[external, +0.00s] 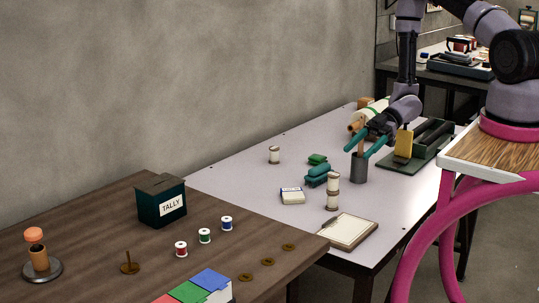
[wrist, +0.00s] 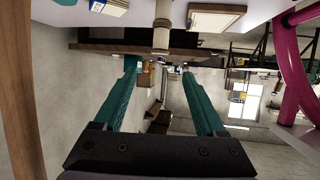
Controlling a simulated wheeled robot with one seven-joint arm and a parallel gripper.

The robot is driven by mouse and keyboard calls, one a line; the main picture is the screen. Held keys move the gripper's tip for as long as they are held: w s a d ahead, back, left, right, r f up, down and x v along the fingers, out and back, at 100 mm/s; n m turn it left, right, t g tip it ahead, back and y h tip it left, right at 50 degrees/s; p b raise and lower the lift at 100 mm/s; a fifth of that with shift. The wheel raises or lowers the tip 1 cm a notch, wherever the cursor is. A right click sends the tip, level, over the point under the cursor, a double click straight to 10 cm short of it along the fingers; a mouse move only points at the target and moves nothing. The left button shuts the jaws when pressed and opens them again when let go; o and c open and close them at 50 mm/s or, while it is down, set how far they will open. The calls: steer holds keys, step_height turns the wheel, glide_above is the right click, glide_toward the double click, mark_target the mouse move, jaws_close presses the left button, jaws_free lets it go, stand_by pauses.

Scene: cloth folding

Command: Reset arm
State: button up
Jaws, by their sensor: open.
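My gripper (external: 365,145) is in the external view, over the back part of the pale table, with its two teal fingers spread. It also shows in the wrist view (wrist: 160,70), where the fingers are wide apart with nothing gripped between them. In the external view the fingers appear just above a dark cup (external: 359,170) with a wooden stick standing in it. I cannot tell whether a finger touches the stick. My arm (external: 407,55) comes down from the upper right.
Teal folded bundles (external: 317,176), pale spools (external: 333,183), a small white box (external: 292,196) and a clipboard (external: 347,231) lie on the pale table (external: 235,182). A dark green tray (external: 425,152) is at right. A tally box (external: 162,203) stands on the brown table (external: 85,215).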

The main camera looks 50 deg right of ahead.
steer(key=s+d+h, duration=0.4)
steer(key=s+d, duration=0.1)
steer(key=w+d+r+m+t+h, duration=0.1)
steer(key=w+d+m+h, duration=0.35)
steer(key=w+d, duration=0.55)
steer(key=w+d+r+m+t+h, duration=0.2)
steer(key=d+r+h, duration=0.1)
steer(key=r, duration=0.7)
steer(key=w+d+r+m+t+h, duration=0.1)
steer(key=w+d+r+m+h, duration=0.15)
steer(key=r, duration=0.85)
steer(key=s+a+r+m+h, duration=0.1)
steer(key=s+a+r+m, duration=0.2)
steer(key=s+r, duration=0.35)
steer(key=s+a+r+m+h, duration=0.1)
steer(key=s+a+r+m, duration=0.25)
steer(key=r, duration=0.65)
steer(key=s+a+r+m+y, duration=0.2)
steer(key=s+a+r, duration=0.1)
steer(key=s+a, duration=0.3)
steer(key=s+a+r+m+y, duration=0.2)
steer(key=s+a+r, duration=0.2)
steer(key=s+a, duration=0.3)
steer(key=shift+s+a+r+t+y, duration=0.15)
steer(key=shift+s+t+y, duration=0.15)
steer(key=shift+s, duration=0.95)
steer(key=shift+m, duration=0.25)
